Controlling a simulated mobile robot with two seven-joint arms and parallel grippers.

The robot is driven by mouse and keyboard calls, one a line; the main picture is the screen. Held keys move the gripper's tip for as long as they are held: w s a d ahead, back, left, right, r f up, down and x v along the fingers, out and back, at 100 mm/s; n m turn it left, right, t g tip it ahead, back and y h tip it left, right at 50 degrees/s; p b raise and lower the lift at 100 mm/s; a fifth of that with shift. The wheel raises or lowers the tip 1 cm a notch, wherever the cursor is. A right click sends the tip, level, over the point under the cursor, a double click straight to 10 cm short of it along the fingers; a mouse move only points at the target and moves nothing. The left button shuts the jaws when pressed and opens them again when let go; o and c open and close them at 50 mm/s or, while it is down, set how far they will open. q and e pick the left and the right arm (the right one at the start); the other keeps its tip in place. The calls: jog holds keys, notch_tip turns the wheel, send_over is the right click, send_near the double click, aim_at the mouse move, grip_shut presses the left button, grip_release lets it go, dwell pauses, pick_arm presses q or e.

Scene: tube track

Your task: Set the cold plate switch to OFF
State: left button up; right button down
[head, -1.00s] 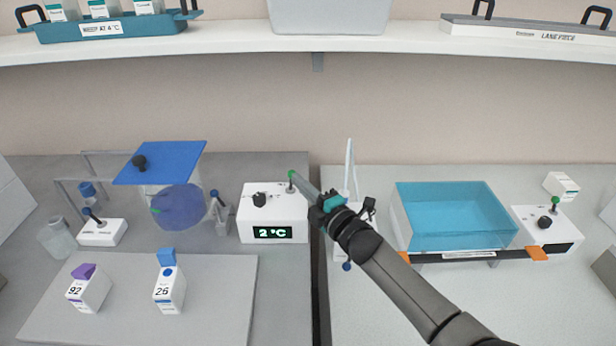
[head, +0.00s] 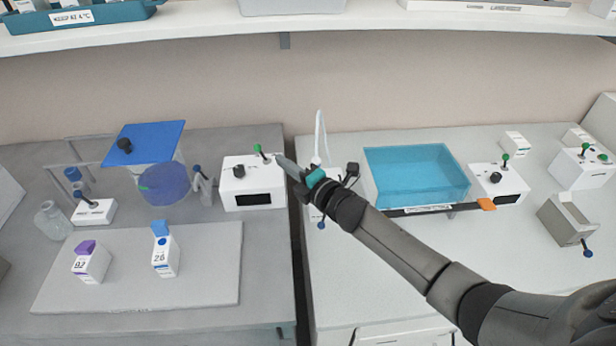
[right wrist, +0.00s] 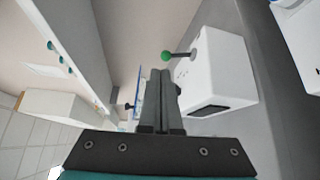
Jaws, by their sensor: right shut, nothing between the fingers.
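The cold plate's white control box (head: 268,198) stands on the left bench near its right edge. Its display (head: 252,200) is dark. A green-tipped switch lever (head: 258,149) and a black knob (head: 239,171) are on its top. In the right wrist view the green lever tip (right wrist: 166,57) shows just beyond the fingers, and the box (right wrist: 218,70) appears turned on its side. My right gripper (head: 280,159) is shut and empty, its tips beside the lever with a small gap. My left gripper is not in view.
A blue-lidded vessel (head: 163,185) stands left of the box. A blue tank (head: 415,175) and another white switch box (head: 497,185) are on the right bench. A shelf (head: 380,25) runs above.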

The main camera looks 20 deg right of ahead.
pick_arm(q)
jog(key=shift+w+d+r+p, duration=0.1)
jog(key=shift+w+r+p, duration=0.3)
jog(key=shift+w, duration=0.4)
pick_arm(e)
jog(key=v, duration=0.7)
jog(key=shift+r, duration=0.3)
jog(key=shift+w+d, duration=0.1)
jog(key=shift+d, duration=0.05)
